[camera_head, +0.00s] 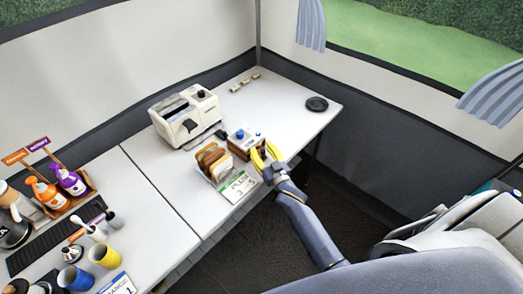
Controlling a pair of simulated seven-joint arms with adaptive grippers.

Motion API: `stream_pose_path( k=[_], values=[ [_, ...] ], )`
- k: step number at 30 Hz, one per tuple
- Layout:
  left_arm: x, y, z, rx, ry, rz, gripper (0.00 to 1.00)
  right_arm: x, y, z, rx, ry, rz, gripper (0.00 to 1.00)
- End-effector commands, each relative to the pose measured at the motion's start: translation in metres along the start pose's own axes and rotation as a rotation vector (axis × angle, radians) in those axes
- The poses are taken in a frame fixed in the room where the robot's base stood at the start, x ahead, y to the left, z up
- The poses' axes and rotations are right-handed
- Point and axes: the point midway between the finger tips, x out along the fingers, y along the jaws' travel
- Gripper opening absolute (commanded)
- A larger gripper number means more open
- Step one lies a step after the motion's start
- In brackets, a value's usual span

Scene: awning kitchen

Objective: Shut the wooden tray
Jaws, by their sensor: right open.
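A small brown wooden box (236,152) stands near the table's front edge. It has a whitish top with blue parts, and I take it to be the wooden tray. Whether it is open, and how far, is too small to tell. My right gripper (265,157) has yellow fingers, spread open, at the right end of the box. They overlap its edge in the picture, and I cannot tell whether they touch it. Nothing shows between the fingers. My left gripper is not in view.
A white toaster (187,116) is behind. A black disc (317,104) lies at the right corner. Bottles (70,180) and cups stand far left.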

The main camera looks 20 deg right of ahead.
Motion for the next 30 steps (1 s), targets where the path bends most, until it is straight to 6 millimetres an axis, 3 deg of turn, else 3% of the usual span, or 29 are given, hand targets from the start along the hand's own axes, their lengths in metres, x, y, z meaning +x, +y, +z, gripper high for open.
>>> stream_pose_path(
  k=[5,21,30],
  values=[
    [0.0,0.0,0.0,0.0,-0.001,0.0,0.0,-0.013,0.0,0.001,0.0,-0.002,0.0,0.4],
    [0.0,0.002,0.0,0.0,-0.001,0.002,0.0,-0.097,0.0,0.0,0.001,0.0,0.0,0.4],
    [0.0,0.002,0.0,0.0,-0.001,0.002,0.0,-0.118,-0.001,0.0,0.0,0.0,-0.001,0.4]
  ],
)
